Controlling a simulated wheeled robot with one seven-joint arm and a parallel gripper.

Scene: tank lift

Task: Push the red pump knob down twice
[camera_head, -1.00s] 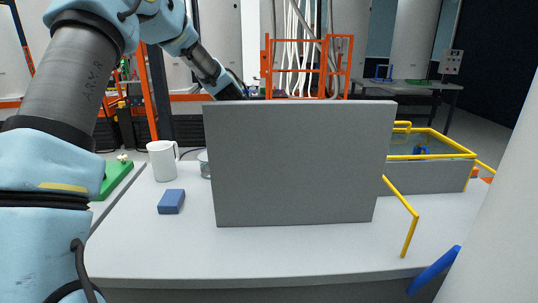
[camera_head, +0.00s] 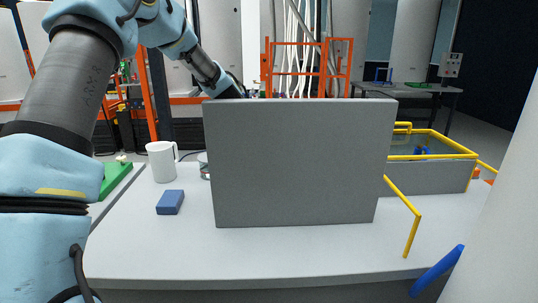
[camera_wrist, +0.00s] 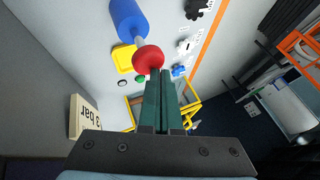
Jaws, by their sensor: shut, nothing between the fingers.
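The red pump knob (camera_wrist: 148,59) shows in the wrist view as a round red ball on a short light rod, which joins a blue cylinder (camera_wrist: 127,18). My gripper (camera_wrist: 158,76) is shut and empty. Its dark green fingertips overlap the lower edge of the knob in the picture; I cannot tell whether they touch it. In the head view a large grey panel (camera_head: 300,165) hides my gripper and the knob.
The wrist view shows a yellow square part (camera_wrist: 122,57), a black knob (camera_wrist: 197,8) and a "3 bar" sign (camera_wrist: 83,117). In the head view, a white mug (camera_head: 161,161), a blue block (camera_head: 170,202) and a yellow-rimmed grey bin (camera_head: 432,178) stand around the panel.

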